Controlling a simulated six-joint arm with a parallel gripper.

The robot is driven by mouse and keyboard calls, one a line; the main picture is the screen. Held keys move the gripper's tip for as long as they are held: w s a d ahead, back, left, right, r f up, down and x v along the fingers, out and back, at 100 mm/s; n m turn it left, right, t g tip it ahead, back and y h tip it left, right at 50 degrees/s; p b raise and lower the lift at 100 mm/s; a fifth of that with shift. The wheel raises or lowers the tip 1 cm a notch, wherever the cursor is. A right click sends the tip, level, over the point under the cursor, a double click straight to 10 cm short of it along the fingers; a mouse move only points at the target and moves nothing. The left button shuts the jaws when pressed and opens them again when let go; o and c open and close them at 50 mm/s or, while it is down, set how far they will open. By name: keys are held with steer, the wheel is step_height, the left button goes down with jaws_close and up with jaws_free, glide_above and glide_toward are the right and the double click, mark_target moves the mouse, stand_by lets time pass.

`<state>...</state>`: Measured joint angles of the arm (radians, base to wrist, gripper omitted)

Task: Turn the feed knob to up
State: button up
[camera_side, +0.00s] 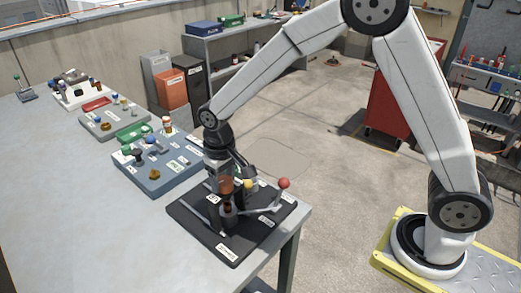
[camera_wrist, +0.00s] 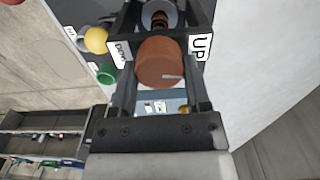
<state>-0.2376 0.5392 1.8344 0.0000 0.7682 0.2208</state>
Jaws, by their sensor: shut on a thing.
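The feed knob (camera_wrist: 158,60) is a brown round knob with a short white pointer line on its face, seen in the wrist view. The line points to the lower right in that picture. A white "UP" label (camera_wrist: 200,47) is at the knob's right, and another label (camera_wrist: 122,51) is at its left, partly hidden. My gripper (camera_wrist: 160,72) has a dark finger on each side of the knob and is shut on it. In the side view my gripper (camera_side: 226,190) points down over the black panel (camera_side: 230,245), around the brown knob (camera_side: 226,184).
A red-ball lever (camera_side: 284,183) and a yellow knob (camera_side: 248,184) stand close on the right. A blue-grey panel (camera_side: 152,183) with several knobs lies behind, with more panels beyond. The bench top (camera_side: 70,200) is clear at left.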

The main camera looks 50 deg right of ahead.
mark_target(224, 179)
steer(key=shift+n, duration=1.1)
steer(key=o, duration=1.3)
steer(key=shift+r, duration=0.1)
steer(key=shift+r, duration=3.85)
